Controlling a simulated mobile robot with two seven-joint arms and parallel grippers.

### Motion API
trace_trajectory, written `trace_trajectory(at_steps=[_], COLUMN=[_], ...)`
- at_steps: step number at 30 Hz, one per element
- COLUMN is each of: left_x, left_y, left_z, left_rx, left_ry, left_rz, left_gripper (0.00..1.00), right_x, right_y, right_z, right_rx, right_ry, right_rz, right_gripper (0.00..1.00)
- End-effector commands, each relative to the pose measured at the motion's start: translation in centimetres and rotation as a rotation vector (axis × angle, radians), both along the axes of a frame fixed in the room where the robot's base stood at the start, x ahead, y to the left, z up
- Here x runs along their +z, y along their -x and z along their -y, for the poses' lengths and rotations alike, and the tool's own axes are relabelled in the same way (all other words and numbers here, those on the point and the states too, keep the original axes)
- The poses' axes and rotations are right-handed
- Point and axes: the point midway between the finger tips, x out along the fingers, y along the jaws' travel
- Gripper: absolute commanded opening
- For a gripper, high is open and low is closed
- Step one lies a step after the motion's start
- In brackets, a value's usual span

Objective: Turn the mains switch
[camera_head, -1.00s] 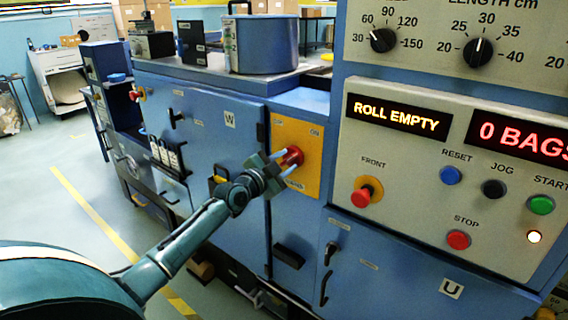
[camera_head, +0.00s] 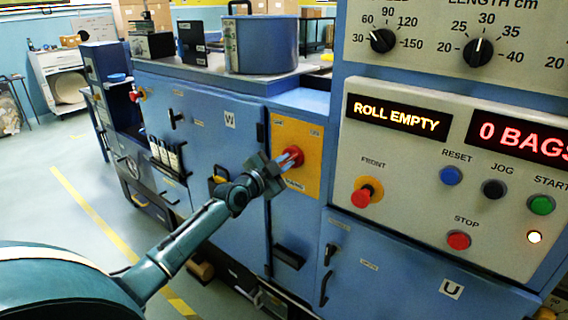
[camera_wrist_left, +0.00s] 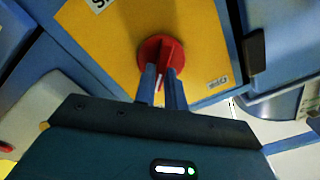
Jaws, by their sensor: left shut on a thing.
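The mains switch is a red rotary knob (camera_head: 293,156) on a yellow plate (camera_head: 311,173) on the blue machine front. It also shows in the left wrist view as a round red knob (camera_wrist_left: 152,50) with a raised grip bar. My left gripper (camera_head: 283,163) reaches it from the left. In the left wrist view the two fingers of my left gripper (camera_wrist_left: 161,80) are shut on the knob's grip bar, one on each side. The fingers hide part of the knob. My right gripper is not in view.
The control panel to the right has a red front stop button (camera_head: 366,191) on a yellow base, several push buttons and a lit "ROLL EMPTY" display (camera_head: 398,115). A black handle (camera_head: 289,256) sticks out below the yellow plate. Floor at the left is open.

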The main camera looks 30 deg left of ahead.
Motion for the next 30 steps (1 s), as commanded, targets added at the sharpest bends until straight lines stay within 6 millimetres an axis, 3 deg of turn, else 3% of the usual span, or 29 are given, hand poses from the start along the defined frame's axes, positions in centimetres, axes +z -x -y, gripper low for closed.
trace_trajectory(at_steps=[11, 30], left_x=[0.02, 0.12], left_y=[-0.01, -0.04], left_z=[-0.11, -0.47], left_rx=[-0.001, 0.0], left_ry=[0.205, 0.807], left_rz=[-0.017, -0.065], left_gripper=[0.0, 0.0], right_x=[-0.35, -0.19], right_y=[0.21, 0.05], right_z=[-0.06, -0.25], right_rx=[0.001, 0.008], right_ry=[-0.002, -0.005], right_rz=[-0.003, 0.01], right_gripper=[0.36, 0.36])
